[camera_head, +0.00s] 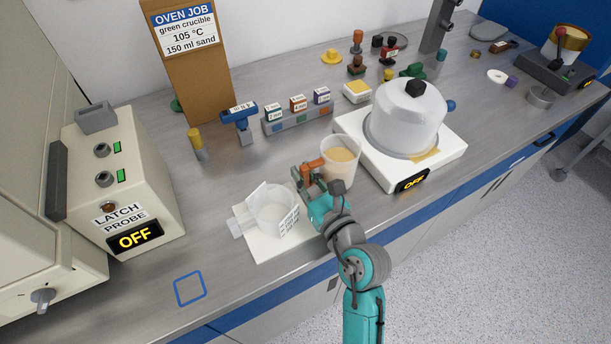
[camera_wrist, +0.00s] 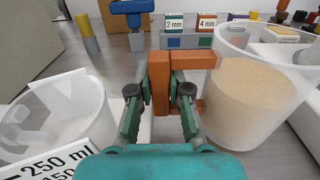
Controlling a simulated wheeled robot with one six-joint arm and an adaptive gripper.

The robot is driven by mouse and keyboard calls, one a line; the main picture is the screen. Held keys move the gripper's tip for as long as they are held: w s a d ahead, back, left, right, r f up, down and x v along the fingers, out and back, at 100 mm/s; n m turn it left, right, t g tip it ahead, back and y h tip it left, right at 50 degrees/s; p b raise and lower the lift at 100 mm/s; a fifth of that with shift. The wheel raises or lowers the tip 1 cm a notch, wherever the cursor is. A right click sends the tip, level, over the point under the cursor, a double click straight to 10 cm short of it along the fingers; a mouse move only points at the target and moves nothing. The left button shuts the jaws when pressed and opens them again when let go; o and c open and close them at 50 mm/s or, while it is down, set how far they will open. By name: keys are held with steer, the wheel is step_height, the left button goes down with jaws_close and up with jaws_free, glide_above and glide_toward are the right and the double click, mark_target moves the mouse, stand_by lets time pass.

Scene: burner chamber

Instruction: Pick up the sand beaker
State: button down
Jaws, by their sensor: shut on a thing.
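The sand beaker (camera_head: 341,170) is a clear cup with tan sand and an orange handle on its left side. It stands upright on or just above the bench, left of the white hot plate; I cannot tell whether its base touches. It fills the right side of the wrist view (camera_wrist: 250,105). My gripper (camera_head: 315,180) is shut on the orange handle (camera_wrist: 160,85), one finger on each side. My gripper also shows in the wrist view (camera_wrist: 160,92). The beaker's lower front is partly hidden by my gripper in the head view.
A 250 ml beaker (camera_head: 272,210) on a white pad (camera_head: 265,248) is close to the left of my gripper. The hot plate (camera_head: 448,150) with a domed cover is close on the right. A rack of labelled blocks (camera_head: 298,118) stands behind. Bare bench lies front left.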

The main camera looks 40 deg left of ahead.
steer(key=shift+r, duration=4.35)
